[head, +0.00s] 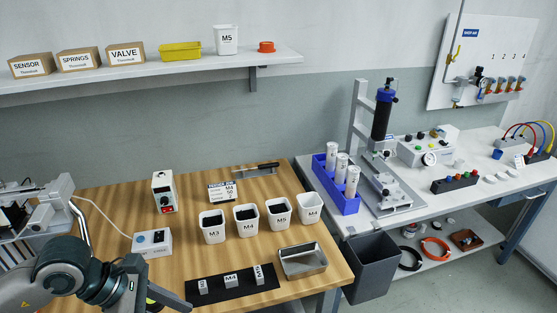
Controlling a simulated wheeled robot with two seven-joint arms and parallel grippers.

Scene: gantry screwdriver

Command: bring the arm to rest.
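Grey and dark links of one of my arms fill the bottom left corner, over the front left of the wooden table (120,200). A dark part of this arm runs to the bottom edge of the picture, left of the black mat (240,287). Nothing is seen held.
White bins marked M3 (213,234) and M4 (247,225) stand in a row with others. A metal tray (303,262) lies at the right edge. A control box (152,242) and a gantry (40,205) are near my arm. A grey bin (371,268) stands between tables.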

